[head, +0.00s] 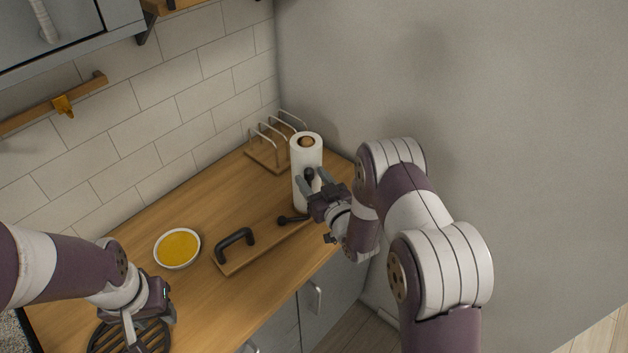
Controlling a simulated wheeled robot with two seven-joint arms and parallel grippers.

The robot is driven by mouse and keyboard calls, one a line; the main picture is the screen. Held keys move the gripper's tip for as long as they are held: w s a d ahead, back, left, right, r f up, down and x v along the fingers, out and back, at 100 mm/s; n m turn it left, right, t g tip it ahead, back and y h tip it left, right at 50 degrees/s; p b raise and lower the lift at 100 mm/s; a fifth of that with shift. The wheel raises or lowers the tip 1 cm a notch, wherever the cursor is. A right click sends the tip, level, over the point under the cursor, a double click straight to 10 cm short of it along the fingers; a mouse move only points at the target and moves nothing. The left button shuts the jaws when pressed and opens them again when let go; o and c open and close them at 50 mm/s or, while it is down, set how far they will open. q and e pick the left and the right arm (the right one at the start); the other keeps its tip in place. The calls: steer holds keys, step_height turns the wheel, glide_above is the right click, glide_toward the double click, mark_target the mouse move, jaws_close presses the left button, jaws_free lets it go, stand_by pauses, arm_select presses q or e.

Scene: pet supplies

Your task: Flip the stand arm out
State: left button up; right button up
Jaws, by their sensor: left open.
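A wooden board (262,249) lies on the counter with a black loop handle (235,241) at its left end. A short black arm (291,219) with a rounded end lies low near the board's far edge; it may be the stand arm. My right gripper (314,180) is over the board's right end, in front of the paper roll. Its fingers stand apart around a dark rounded knob (310,173); whether they grip it is unclear. My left gripper (130,330) is open and empty above a dark grate at the lower left, away from the board.
A white paper roll (305,150) stands upright just behind my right gripper. A wire rack (266,152) on a wooden base is behind it. A white bowl of yellow contents (178,248) sits left of the board. The grey wall (450,90) bounds the right side.

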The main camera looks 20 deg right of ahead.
steer(key=shift+s+d+f+b, duration=0.15)
steer(key=shift+s+b, duration=0.15)
steer(key=shift+s, duration=0.2)
steer(key=b+v, duration=0.3)
steer(key=v, duration=0.8)
steer(key=shift+s, duration=0.3)
steer(key=shift+d, duration=0.15)
